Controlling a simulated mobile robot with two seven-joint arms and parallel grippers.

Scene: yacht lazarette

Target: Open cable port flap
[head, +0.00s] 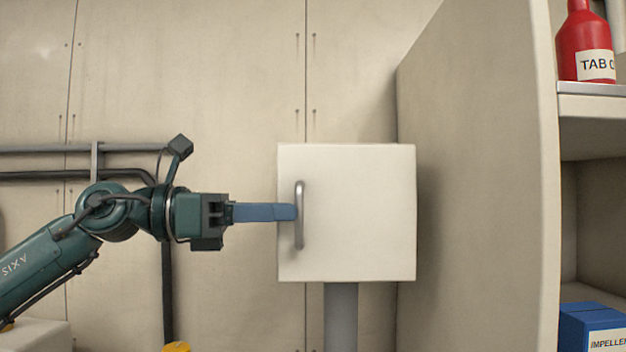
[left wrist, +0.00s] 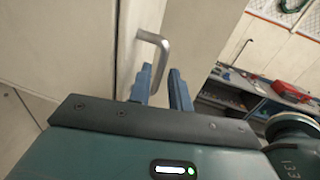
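The flap (head: 350,215) is a square, off-white panel on the front of a box on the wall, and it looks shut. A grey upright bar handle (head: 299,235) sits near its left edge. My left gripper (head: 294,212) comes in level from the left, with its blue fingertips at the handle's middle. In the left wrist view, the two fingers (left wrist: 163,88) stand apart, one on each side of the lower part of the handle (left wrist: 162,47). A gap shows beside the bar, so the gripper looks open around it. My right gripper is in neither view.
A grey post (head: 341,318) runs down below the box. A tall cabinet side (head: 480,180) stands close to the right, with a red bottle (head: 583,45) and a blue box (head: 590,322) on its shelves. Dark pipes (head: 60,175) run along the left wall.

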